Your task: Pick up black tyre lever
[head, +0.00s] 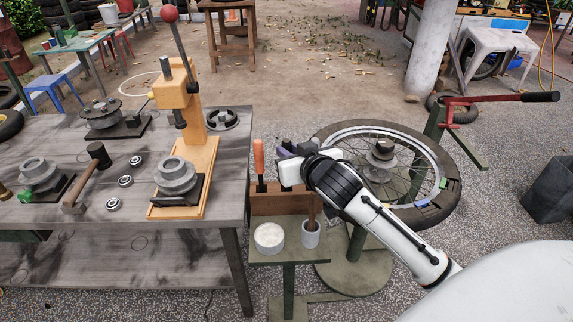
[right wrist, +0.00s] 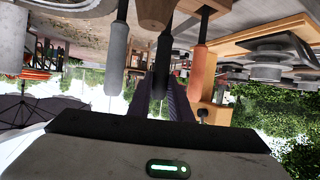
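My right gripper (head: 285,149) is over the brown tool rack (head: 282,204) beside the tyre stand. In the right wrist view, which looks upside down, its two dark fingers (right wrist: 165,98) point at the rack with a gap between them. A slim black handle, apparently the black tyre lever (right wrist: 162,62), lines up with that gap; I cannot tell whether the fingers touch it. In the head view the gripper hides the black lever. My left gripper is out of view.
The orange-handled tool (head: 259,160) stands upright close left of my gripper. A white tub (head: 269,238) and a cup with a brush (head: 310,236) are in front of the rack. The tyre (head: 437,205) lies on its stand at right, under my arm. A workbench (head: 120,230) is at left.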

